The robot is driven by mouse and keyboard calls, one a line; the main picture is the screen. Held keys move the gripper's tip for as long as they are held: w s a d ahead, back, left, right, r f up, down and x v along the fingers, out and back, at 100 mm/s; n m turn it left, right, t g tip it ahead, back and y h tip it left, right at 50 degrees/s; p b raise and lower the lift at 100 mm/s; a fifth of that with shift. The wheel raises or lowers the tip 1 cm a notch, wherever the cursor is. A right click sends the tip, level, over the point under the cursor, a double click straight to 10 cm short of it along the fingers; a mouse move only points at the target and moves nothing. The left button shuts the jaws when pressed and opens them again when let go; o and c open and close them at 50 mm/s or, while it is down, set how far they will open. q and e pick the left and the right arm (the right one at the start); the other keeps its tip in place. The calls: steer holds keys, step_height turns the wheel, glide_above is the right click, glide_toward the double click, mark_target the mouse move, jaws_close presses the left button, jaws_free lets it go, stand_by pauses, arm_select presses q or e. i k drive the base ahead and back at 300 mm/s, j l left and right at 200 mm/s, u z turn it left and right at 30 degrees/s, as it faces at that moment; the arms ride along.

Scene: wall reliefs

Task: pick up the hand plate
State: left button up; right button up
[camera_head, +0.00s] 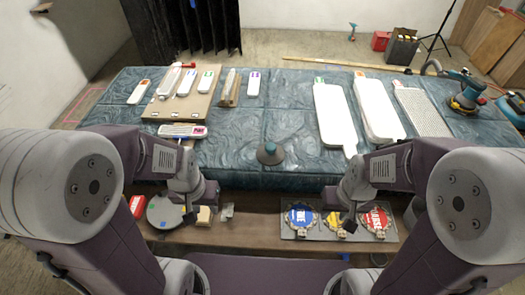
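I cannot tell for certain which thing is the hand plate. A round dark grey plate with a teal knob on top (270,153) sits near the front edge of the blue-green covered table (240,135), between my arms. Long white plates with short handle ends, such as the left one (335,115), lie on the table's right half. My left gripper (191,217) is low at the left, over the lower bench by a grey disc (165,212). My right gripper (348,224) is low over the coloured discs. Both fingers are small and dark; their opening is unclear, and I see nothing held.
White labelled tools lie on a tan board (180,110) at the table's left. A white-headed tool (183,131) lies before it. Blue power tools (465,98) sit at the right. The lower bench (255,225) holds a tray of blue, yellow and red discs (302,216).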

mark_target(270, 154)
steer(key=k+l+z, duration=0.15)
steer(key=z, duration=0.85)
steer(key=j+u, duration=0.1)
steer(key=u, duration=0.4)
steer(key=i+j+u, duration=0.1)
steer(key=u, duration=0.4)
steer(key=i+j+z, duration=0.15)
steer(key=z, duration=0.25)
steer(key=i+j+z, duration=0.15)
steer(key=z, duration=0.3)
steer(key=j+z, duration=0.4)
steer(key=i+l, duration=0.05)
